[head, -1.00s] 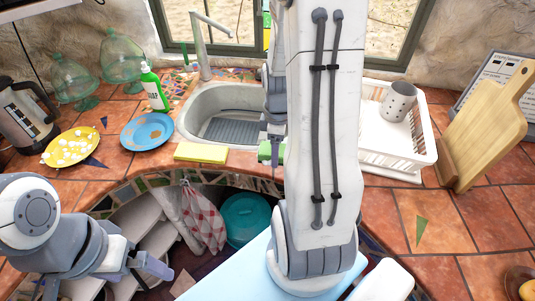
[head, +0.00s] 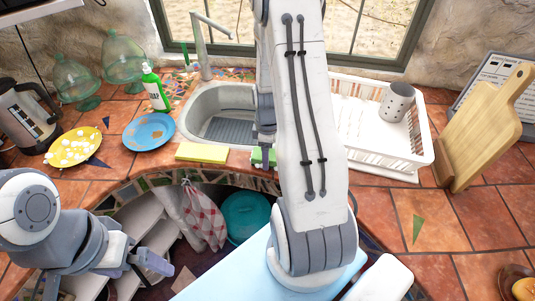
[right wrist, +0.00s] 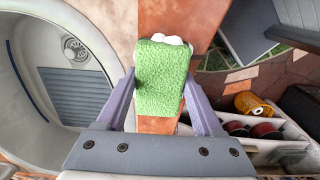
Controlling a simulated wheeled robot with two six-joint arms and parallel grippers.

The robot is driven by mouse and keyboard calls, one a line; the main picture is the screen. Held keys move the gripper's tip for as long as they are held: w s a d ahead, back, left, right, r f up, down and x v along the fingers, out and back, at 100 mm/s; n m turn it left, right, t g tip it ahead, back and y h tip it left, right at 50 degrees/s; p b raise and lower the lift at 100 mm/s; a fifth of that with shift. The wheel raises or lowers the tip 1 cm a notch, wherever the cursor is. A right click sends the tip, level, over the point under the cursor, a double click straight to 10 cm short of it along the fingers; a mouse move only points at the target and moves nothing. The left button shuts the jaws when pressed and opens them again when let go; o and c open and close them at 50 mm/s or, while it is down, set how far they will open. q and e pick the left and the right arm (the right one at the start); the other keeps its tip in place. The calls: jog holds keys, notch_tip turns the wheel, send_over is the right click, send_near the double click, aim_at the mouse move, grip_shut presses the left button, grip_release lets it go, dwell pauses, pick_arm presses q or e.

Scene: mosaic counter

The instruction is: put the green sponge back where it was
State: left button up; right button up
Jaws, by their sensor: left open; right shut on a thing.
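The green sponge (right wrist: 163,80) is between the fingers of my right gripper (right wrist: 160,92) in the right wrist view, with white lumps at its far end. My right gripper is shut on it. In the head view the green sponge (head: 257,156) shows partly beside my right arm, at the counter's front edge by the sink. I cannot tell if it touches the counter. My left gripper (head: 146,268) is open and empty, low at the left in front of the counter.
The sink (head: 196,112) is behind the sponge. A yellow sponge (head: 202,152) lies to its left on the counter. Farther left are a blue plate (head: 149,130), a soap bottle (head: 155,92) and a yellow plate (head: 72,150). A white dish rack (head: 425,150) stands right of my right arm.

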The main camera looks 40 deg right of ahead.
jog(key=shift+f, duration=0.2)
jog(key=o, duration=1.2)
jog(key=shift+r, duration=0.15)
jog(key=shift+r, duration=0.2)
notch_tip(320, 180, up, 12)
jog(key=b, duration=0.1)
jog(key=shift+f, duration=0.15)
